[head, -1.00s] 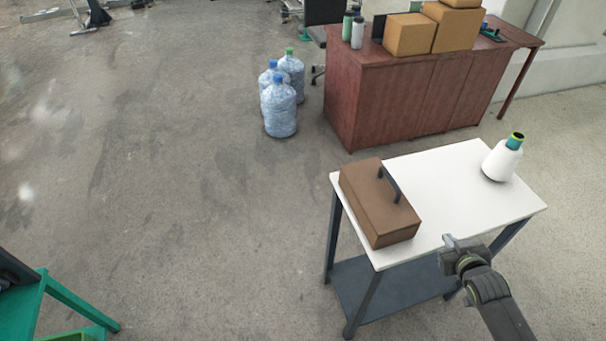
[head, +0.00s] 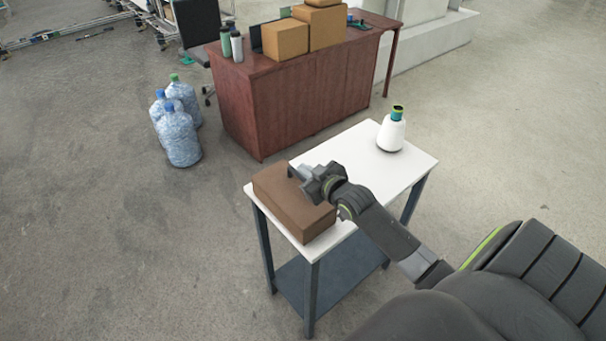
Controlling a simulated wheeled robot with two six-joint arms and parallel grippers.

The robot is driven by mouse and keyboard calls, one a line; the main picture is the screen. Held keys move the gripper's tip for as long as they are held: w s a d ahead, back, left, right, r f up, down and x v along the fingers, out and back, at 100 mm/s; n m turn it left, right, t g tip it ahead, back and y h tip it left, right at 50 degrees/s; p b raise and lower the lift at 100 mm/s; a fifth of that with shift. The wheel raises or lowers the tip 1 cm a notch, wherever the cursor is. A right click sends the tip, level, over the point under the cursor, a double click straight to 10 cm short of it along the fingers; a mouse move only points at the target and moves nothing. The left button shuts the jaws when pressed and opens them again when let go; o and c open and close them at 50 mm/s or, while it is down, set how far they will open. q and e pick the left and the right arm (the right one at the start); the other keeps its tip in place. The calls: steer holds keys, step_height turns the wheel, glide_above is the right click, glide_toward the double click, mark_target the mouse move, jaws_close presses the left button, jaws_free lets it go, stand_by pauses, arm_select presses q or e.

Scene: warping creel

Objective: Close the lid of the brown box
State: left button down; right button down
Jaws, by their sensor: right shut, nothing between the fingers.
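The brown box (head: 287,200) sits on the left end of a white-topped table (head: 342,142). Its top lies flat, with the lid down over the body. My right gripper (head: 297,173) is over the far right part of the box top, where the dark handle was visible before. The gripper and wrist hide the handle, and I cannot tell whether the fingers touch the box. The right gripper is shut and empty. My left gripper is not in view.
Behind is a reddish-brown desk (head: 290,100) with cardboard boxes (head: 284,40) and bottles. Large water bottles (head: 179,138) stand on the floor at left. The floor at lower left is clear.

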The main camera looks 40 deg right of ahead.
mark_target(301, 177)
steer(key=f, duration=0.1)
steer(key=w+f, duration=0.2)
steer(key=shift+w+d+f, duration=0.15)
steer(key=shift+w+d, duration=0.1)
steer(key=shift+d, duration=0.05)
steer(key=shift+d+f, duration=0.15)
steer(key=shift+f, duration=0.5)
steer(key=b, duration=0.1)
steer(key=f+b, duration=0.1)
steer(key=shift+d+f+b, duration=0.2)
steer(key=shift+d+b, duration=0.05)
steer(key=shift+b, duration=0.05)
steer(key=shift+s+m, duration=0.15)
steer(key=shift+m, duration=0.15)
